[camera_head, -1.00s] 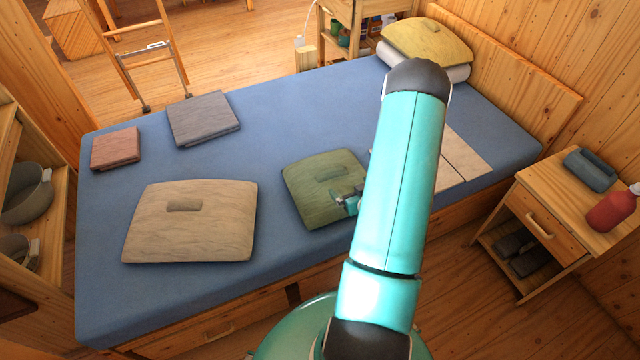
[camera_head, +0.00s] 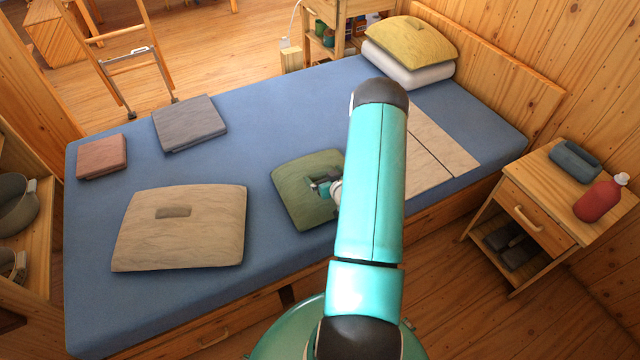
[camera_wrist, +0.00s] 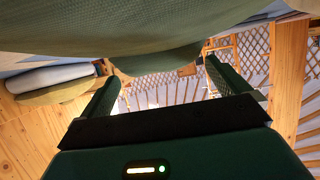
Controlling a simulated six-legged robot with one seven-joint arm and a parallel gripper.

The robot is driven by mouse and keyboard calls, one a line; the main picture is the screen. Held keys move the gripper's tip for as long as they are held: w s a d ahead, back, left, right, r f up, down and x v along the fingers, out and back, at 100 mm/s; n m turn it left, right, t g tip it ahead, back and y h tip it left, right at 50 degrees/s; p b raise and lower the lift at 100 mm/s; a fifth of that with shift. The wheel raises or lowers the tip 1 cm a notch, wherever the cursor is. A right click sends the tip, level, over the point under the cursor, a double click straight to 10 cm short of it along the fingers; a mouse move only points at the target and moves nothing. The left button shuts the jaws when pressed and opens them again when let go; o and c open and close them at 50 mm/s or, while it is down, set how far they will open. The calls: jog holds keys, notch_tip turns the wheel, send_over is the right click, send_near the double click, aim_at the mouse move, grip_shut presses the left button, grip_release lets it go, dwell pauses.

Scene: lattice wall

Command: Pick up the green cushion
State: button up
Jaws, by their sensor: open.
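The green cushion (camera_head: 296,199) lies on the blue bed, partly hidden behind my arm. My gripper (camera_head: 322,186) is over its middle right part, close to its grip tab. In the wrist view the green cushion (camera_wrist: 130,25) fills the top of the picture. A darker green rounded piece of it, likely the grip tab (camera_wrist: 160,62), hangs between and just beyond the fingertips of my gripper (camera_wrist: 162,75). The two fingers are wide apart with a gap to the tab. I cannot tell whether either finger touches the cushion.
On the blue bed (camera_head: 120,290) lie a beige cushion (camera_head: 200,240), a grey folded cloth (camera_head: 189,122) and a reddish one (camera_head: 102,156). Flat beige panels (camera_head: 440,150) lie right of my arm. A yellow cushion (camera_head: 415,40) rests on a white pillow (camera_head: 405,72). A nightstand (camera_head: 535,190) stands right.

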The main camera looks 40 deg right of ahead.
jog(key=x, duration=0.2)
jog(key=shift+w+d+f, duration=0.1)
jog(key=shift+w, duration=0.15)
jog(key=c, duration=1.3)
jog(key=shift+o, duration=0.2)
